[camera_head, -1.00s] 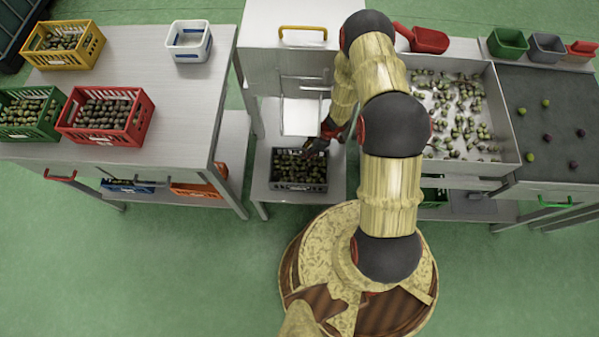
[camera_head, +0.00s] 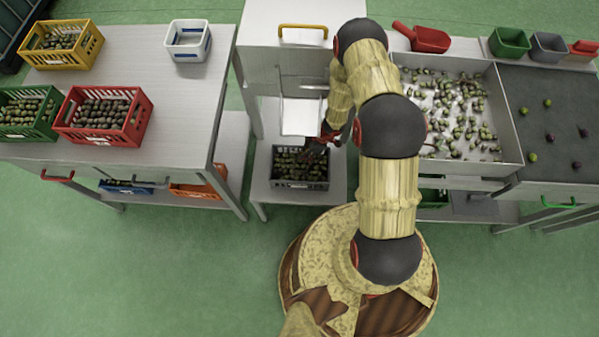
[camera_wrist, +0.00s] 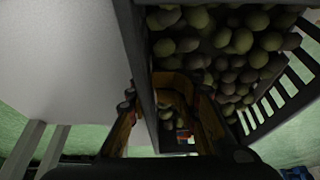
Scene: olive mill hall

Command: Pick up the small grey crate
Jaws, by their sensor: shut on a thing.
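The small grey crate (camera_head: 300,185) is dark grey, full of olives, at the low shelf below the chute. My gripper (camera_head: 326,141) is at its back right rim, partly hidden by my arm. In the wrist view the crate's dark wall (camera_wrist: 137,50) runs down between the two fingers of my gripper (camera_wrist: 165,110), which is shut on it. Olives lie close to the right finger. The crate looks roughly level. Its underside is hidden, so I cannot tell if it touches the shelf.
The low shelf (camera_head: 272,194) has bare room in front of the crate. A metal chute (camera_head: 301,117) hangs just behind it. A table (camera_head: 175,100) on the left bears yellow, green and red crates and a white bin. A sorting tray (camera_head: 512,130) with olives stands right.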

